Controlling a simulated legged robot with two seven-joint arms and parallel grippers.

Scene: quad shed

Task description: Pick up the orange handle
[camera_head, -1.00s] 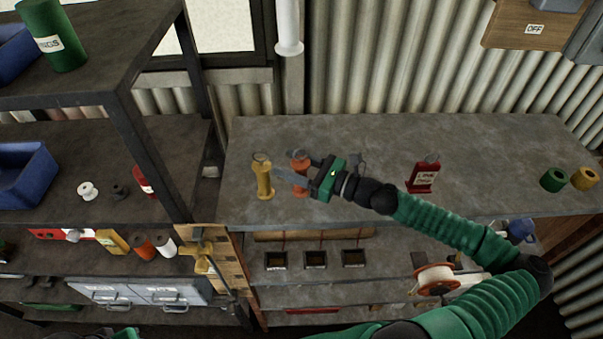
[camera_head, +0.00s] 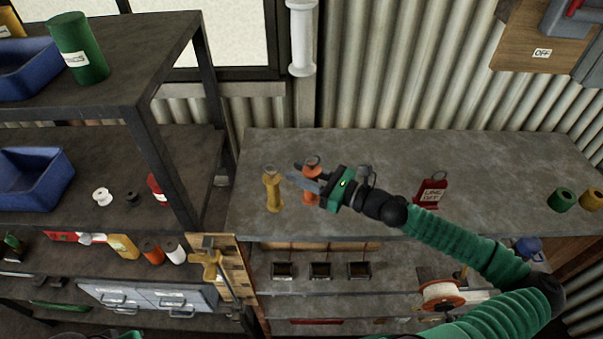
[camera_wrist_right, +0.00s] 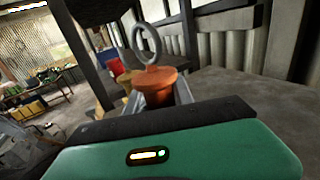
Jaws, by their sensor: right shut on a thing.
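The orange handle (camera_head: 311,171), with a metal ring on top, stands upright on the grey bench at its left part. My right gripper (camera_head: 299,174) is shut on it, one finger on each side, coming from the right. The right wrist view shows the orange handle's flared top (camera_wrist_right: 155,86) and ring between the fingers. The fingers hide part of its body, and I cannot tell whether its base is off the bench.
A yellow handle (camera_head: 272,190) stands close left of the orange one. A dark shelf post (camera_head: 160,165) rises at the left.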

